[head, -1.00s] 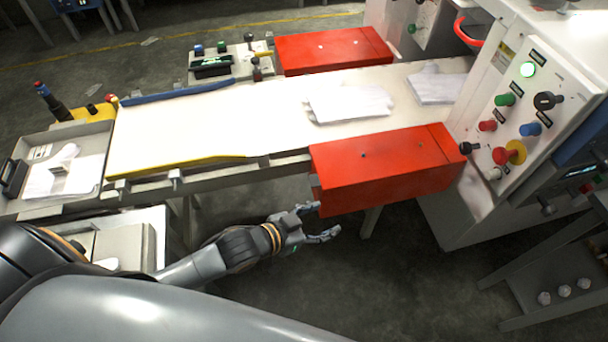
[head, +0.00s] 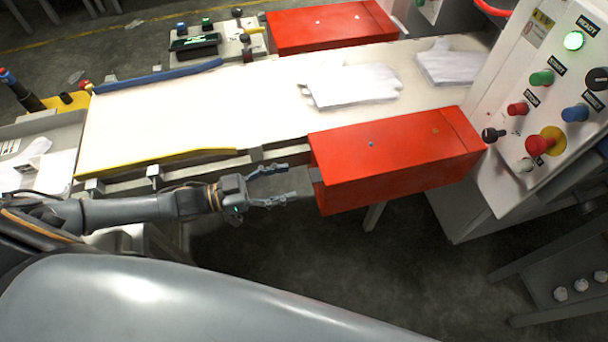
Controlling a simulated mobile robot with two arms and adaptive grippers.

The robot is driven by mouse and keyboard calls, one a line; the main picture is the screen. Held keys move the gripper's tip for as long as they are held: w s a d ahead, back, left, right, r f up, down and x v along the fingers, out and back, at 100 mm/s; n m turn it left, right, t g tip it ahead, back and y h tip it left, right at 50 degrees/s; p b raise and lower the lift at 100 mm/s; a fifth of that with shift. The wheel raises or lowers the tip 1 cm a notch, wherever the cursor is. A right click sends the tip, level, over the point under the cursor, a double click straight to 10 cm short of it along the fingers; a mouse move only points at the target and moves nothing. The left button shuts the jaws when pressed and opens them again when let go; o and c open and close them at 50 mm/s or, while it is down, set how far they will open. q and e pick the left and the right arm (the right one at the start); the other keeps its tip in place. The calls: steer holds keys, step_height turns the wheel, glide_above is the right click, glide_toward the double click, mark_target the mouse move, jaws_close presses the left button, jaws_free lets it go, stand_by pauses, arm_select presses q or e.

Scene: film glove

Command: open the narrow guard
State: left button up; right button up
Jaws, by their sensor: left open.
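A red box-shaped guard (head: 385,165) sits along the near side of the white belt, its lid lying closed. A small grey piece (head: 315,178) juts from its left end. A second red guard (head: 330,30) stands on the far side of the belt. I cannot tell from their looks which one is called narrow. My left gripper (head: 288,183) is open and empty, its fingers pointing right at the near guard's left end, a short gap from the grey piece. My right gripper is not in view.
White gloves (head: 350,84) lie on the belt (head: 190,115). A yellow rail (head: 165,162) edges the belt above my left arm. A white control panel (head: 545,100) with coloured knobs and a lit green lamp stands at the right. The floor below the near guard is open.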

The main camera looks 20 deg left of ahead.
arm_select(q)
steer(key=x, duration=0.5)
steer(key=shift+w+d+p, duration=0.2)
steer(key=shift+p, duration=0.1)
jaws_close()
